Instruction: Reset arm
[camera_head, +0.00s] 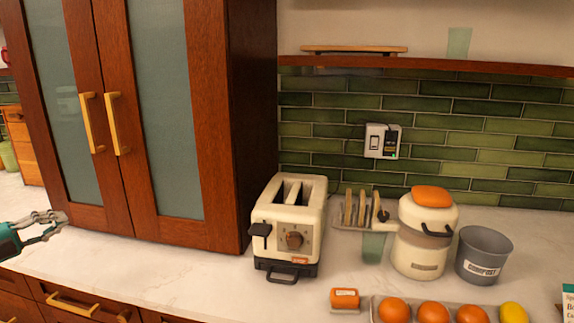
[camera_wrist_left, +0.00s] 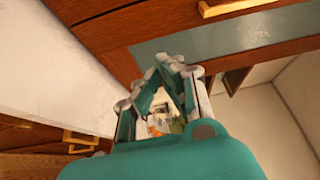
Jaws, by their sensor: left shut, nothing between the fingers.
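My left gripper (camera_head: 52,222) comes in at the left edge of the head view, over the counter in front of the tall cabinet. It is shut, with nothing between its fingers. In the left wrist view its fingers (camera_wrist_left: 172,62) meet at the tips, with cabinet wood and glass close behind them. My right gripper is not in view.
A tall glass-doored cabinet (camera_head: 160,120) stands at left. The counter before the cabinet is clear.

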